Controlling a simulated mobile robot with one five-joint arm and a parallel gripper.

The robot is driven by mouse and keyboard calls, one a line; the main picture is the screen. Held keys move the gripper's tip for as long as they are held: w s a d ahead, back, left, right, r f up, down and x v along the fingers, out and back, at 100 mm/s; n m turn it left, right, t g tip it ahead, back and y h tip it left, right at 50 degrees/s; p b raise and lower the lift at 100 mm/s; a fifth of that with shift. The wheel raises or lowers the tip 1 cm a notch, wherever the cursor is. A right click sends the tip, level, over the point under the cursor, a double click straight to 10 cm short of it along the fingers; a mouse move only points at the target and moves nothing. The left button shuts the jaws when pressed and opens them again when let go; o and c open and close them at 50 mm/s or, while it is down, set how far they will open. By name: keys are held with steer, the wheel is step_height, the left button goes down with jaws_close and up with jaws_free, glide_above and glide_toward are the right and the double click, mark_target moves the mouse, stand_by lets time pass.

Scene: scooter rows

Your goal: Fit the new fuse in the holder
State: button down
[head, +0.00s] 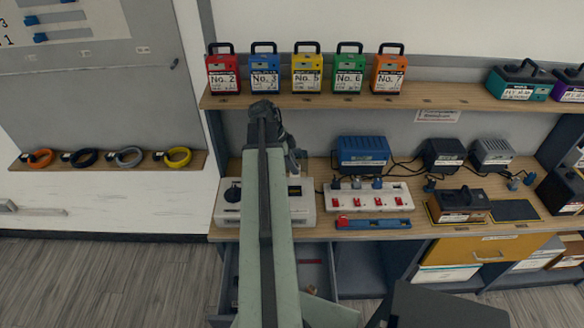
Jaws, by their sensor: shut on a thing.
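My gripper (294,160) is at the far end of my arm, above the workbench and over a pale box-shaped unit (303,209). My arm covers much of the gripper and of the unit. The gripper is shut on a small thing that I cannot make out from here. The pale unit has a dark round part (233,192) on its left and a dark panel (294,190) on its right. I cannot clearly see a fuse holder, and cannot tell whether the gripper touches the unit.
A white power strip (342,199) with red switches and a blue bar (373,224) lie right of the unit. Chargers, including a blue one (362,154), stand behind. An open drawer (315,275) is below. Coloured battery cases line the upper shelf (440,103).

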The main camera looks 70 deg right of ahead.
mark_target(292, 176)
steer(key=shift+f+b, duration=3.3)
steer(key=shift+f, duration=0.1)
steer(key=shift+f+b, duration=1.25)
steer(key=c, duration=1.3)
jaws_free()
steer(key=shift+o, duration=0.2)
steer(key=shift+r, duration=0.1)
steer(key=p+v, duration=0.7)
steer(key=shift+r, duration=0.25)
steer(key=shift+w, duration=0.1)
